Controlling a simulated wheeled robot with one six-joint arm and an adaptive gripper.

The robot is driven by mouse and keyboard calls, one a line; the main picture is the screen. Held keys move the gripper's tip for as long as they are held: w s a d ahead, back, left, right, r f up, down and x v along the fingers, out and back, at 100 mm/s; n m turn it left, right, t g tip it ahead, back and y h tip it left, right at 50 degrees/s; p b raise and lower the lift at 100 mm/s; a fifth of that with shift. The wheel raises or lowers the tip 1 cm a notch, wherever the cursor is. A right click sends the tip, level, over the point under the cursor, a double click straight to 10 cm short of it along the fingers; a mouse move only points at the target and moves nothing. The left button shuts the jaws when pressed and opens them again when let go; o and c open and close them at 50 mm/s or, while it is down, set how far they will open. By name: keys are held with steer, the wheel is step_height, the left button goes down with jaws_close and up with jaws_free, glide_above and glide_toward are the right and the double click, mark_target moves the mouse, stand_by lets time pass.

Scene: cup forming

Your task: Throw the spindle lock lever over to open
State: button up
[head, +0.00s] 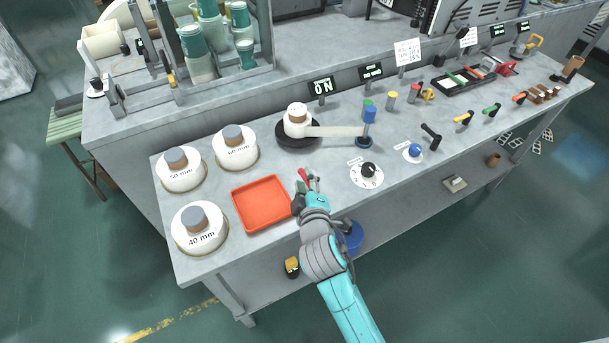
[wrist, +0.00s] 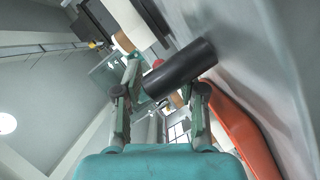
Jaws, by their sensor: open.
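My gripper (head: 310,184) is open low over the bench, just right of the red tray. In the wrist view its two fingers (wrist: 163,88) stand apart. A thick black cylindrical bar (wrist: 182,69), like a lever grip, lies slantwise across the space at the fingertips; I cannot tell whether they touch it. A small red-tipped piece (head: 302,174) shows beside the fingers in the head view. I cannot tell whether it belongs to the lever. The fingers and wrist partly hide this spot. The spindle's black round base (head: 283,138) carries a white form (head: 296,120) farther back.
The red tray (head: 262,203) is close on the left; its edge also shows in the wrist view (wrist: 246,130). A dial (head: 367,172), blue knob (head: 414,151) and black handle (head: 432,136) are right. A display (head: 322,86) reads ON.

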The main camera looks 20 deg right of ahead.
steer(key=shift+x, duration=1.05)
jaws_close()
steer(key=shift+m+h, duration=0.3)
steer(key=shift+h, duration=0.2)
steer(key=shift+d+f+m+g+h, duration=0.1)
steer(key=shift+d+m+g+h, duration=0.25)
steer(key=shift+m+h, duration=0.3)
steer(key=shift+s+d+m+g+h, duration=0.1)
steer(key=shift+d+m+g+h, duration=0.15)
steer(key=shift+m+g+h, duration=0.4)
steer(key=shift+d+m+g+h, duration=0.25)
steer(key=shift+m+h, duration=0.45)
steer(key=shift+h, duration=0.4)
steer(key=shift+d, duration=0.1)
jaws_free()
